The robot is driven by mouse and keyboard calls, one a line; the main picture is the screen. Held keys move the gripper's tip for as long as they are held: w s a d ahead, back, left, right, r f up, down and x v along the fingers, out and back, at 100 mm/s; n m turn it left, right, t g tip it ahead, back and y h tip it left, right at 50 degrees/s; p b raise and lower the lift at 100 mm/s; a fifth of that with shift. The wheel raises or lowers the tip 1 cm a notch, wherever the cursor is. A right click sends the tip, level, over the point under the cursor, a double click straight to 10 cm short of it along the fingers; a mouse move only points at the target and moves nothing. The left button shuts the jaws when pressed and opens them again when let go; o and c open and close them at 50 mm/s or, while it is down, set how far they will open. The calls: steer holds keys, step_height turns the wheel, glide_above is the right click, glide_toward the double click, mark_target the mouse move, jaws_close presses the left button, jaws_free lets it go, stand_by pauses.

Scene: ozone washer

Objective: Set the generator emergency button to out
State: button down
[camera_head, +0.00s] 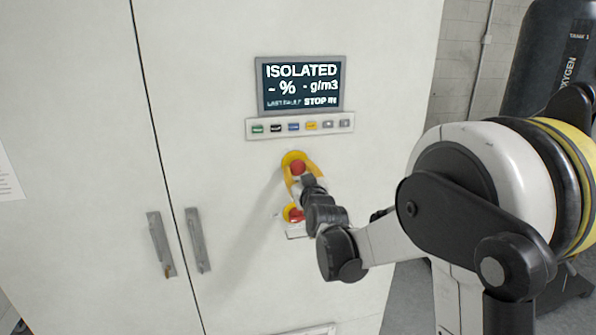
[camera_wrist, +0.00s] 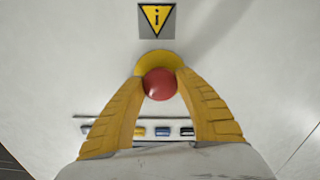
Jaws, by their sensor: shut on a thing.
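The red emergency button (camera_head: 298,167) on its yellow round base (camera_head: 290,156) is on the white cabinet front, below the display (camera_head: 302,84). My gripper (camera_head: 301,178) reaches it from the lower right and hides part of it. In the wrist view the red button (camera_wrist: 160,84) sits between the tips of my two yellow fingers (camera_wrist: 160,90), which are shut on its sides. The yellow base (camera_wrist: 158,60) shows behind it. The display reads "ISOLATED" and "STOP IN".
A row of coloured buttons (camera_head: 301,126) lies just above the emergency button. A second red and yellow control (camera_head: 294,213) is below, partly behind my gripper. Door handles (camera_head: 198,240) are at left. A dark oxygen tank (camera_head: 540,60) stands at right.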

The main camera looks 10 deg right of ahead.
steer(key=shift+s, duration=0.5)
steer(key=c, duration=0.8)
jaws_free()
steer(key=s, duration=1.2)
steer(key=s+f+m+g+b, duration=0.2)
steer(key=s+f+g+b, duration=0.9)
steer(key=s+f, duration=1.3)
steer(key=s+b, duration=0.3)
steer(key=s, duration=0.1)
steer(key=shift+s+f+b, duration=0.15)
steer(key=shift+f+b, duration=0.2)
